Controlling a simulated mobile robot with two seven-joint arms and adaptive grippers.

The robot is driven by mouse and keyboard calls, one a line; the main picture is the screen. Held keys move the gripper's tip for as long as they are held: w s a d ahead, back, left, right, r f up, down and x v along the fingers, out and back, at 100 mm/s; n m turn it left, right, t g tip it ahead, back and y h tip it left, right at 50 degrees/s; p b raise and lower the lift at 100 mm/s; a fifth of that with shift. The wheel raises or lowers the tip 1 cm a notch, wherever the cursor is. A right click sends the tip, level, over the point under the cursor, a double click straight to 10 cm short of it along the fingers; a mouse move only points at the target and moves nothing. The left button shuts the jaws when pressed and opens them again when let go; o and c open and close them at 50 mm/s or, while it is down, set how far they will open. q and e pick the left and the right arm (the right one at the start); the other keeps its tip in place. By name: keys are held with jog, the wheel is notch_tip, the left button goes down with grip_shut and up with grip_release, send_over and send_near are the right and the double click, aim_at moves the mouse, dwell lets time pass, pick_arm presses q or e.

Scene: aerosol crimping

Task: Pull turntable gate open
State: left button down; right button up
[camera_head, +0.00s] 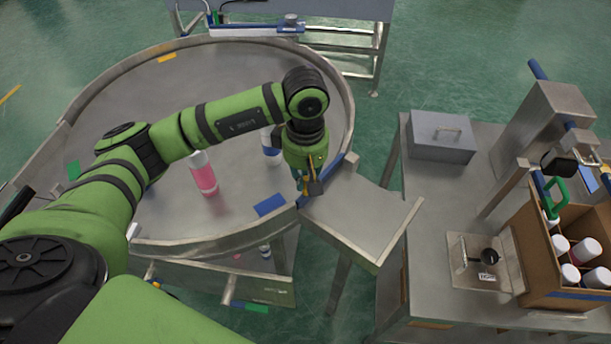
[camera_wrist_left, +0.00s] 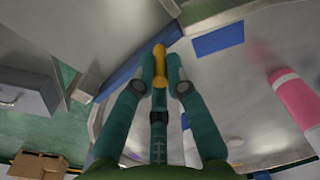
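The turntable (camera_head: 240,75) is a round steel table with a raised rim. A blue-edged gate (camera_head: 336,167) lies along its right rim, between the turntable and a steel side plate (camera_head: 362,210). In the left wrist view the gate's blue strip (camera_wrist_left: 128,75) runs diagonally behind the fingers. My left gripper (camera_head: 307,189) is at the gate, pointing down. In the left wrist view its teal fingertips (camera_wrist_left: 160,72) close in on both sides of a yellow upright handle (camera_wrist_left: 160,52) and appear to hold it. My right gripper is not in view.
A pink bottle (camera_head: 203,176) and a blue-and-white bottle (camera_head: 270,145) stand on the turntable. A blue patch (camera_head: 270,205) marks its surface. To the right, a workbench (camera_head: 425,255) carries a grey box (camera_head: 441,141) and a carton of bottles (camera_head: 540,278).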

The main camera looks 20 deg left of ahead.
pick_arm(q)
jog(key=shift+w+r+g, duration=0.25)
jog(key=shift+r+g, duration=0.05)
jog(key=shift+r, duration=0.1)
jog(key=shift+w+d+r+g+y+b, duration=0.15)
jog(key=shift+w+r+g+b, duration=0.2)
jog(key=shift+r+g, duration=0.2)
jog(key=shift+w+d+r+g+y+b, duration=0.15)
jog(key=shift+w+r+g+b, duration=0.15)
jog(key=shift+r+g, duration=0.2)
jog(key=shift+w+d+r+g+p, duration=0.1)
jog(key=shift+w+r+g+p, duration=0.3)
jog(key=shift+r+p, duration=0.3)
jog(key=shift+w+d+r+g+y+p, duration=0.1)
jog(key=shift+w+r+g+y+p, duration=0.05)
jog(key=shift+w+r+g+p, duration=0.4)
jog(key=shift+w+d+r+g+y+p, duration=0.15)
jog(key=shift+w+r+g+p, duration=0.2)
jog(key=shift+w+p, duration=0.25)
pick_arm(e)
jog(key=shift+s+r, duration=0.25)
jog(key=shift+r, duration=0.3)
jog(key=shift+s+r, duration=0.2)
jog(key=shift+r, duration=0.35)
